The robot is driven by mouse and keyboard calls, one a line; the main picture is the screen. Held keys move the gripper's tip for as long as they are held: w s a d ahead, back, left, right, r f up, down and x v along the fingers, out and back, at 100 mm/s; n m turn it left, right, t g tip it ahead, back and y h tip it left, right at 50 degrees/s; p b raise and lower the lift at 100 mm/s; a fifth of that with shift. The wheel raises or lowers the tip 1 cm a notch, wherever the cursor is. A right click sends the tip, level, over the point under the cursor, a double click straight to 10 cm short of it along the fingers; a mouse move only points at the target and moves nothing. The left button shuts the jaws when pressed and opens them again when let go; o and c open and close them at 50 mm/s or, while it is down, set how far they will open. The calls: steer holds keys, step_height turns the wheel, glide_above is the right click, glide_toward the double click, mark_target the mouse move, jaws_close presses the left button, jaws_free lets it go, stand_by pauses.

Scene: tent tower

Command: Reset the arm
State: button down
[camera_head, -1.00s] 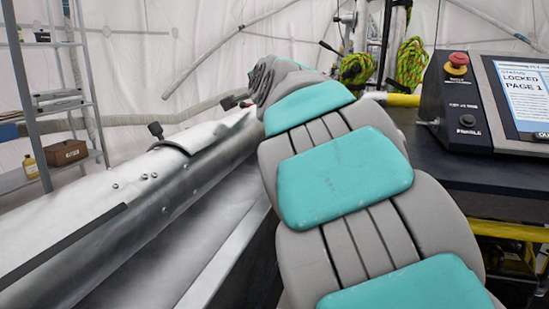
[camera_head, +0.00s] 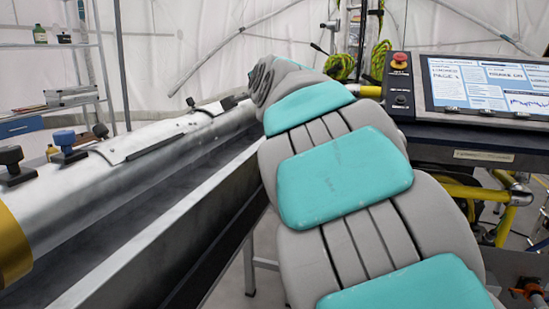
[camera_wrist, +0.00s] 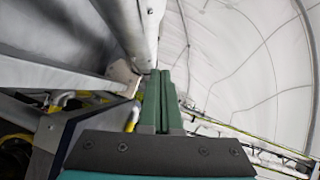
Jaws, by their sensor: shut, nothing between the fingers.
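My arm, grey with teal pads, stretches up and away from the bottom right of the head view. Its far end curls out of sight, so the gripper does not show there. In the wrist view my gripper (camera_wrist: 161,74) has its two green fingers together and empty. The fingertips appear near the lower end of a pale metal tube (camera_wrist: 138,30); I cannot tell whether they touch it.
A long silver cylinder (camera_head: 150,165) with black and blue knobs lies over a dark trough on the left. A control console (camera_head: 483,88) with a red button stands right, above yellow pipes (camera_head: 475,190). Shelves (camera_head: 55,95) stand back left. White tent walls (camera_head: 230,30) enclose the place.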

steer(key=s+d+f+n+g+h, duration=0.1)
steer(key=s+d+f+n+g, duration=0.15)
steer(key=s+d+f, duration=0.45)
steer(key=s+d+f+n+g+h, duration=0.1)
steer(key=s+d+f+g, duration=0.2)
steer(key=s+f, duration=0.45)
steer(key=s+d+f+n+g+h, duration=0.1)
steer(key=s+d+f+n+g, duration=0.2)
steer(key=f, duration=0.7)
steer(key=s+d+f+n+g, duration=0.2)
steer(key=s+f, duration=0.3)
steer(key=s, duration=0.6)
steer(key=s+d+f+n+g, duration=0.2)
steer(key=s+f+g, duration=0.2)
steer(key=s, duration=0.7)
steer(key=s+d+f+n+g+h, duration=0.1)
steer(key=s+d+f+n+g, duration=0.1)
steer(key=s+f, duration=0.6)
steer(key=s+d+g, duration=0.1)
steer(key=s, duration=0.3)
steer(key=shift+s+f, duration=0.1)
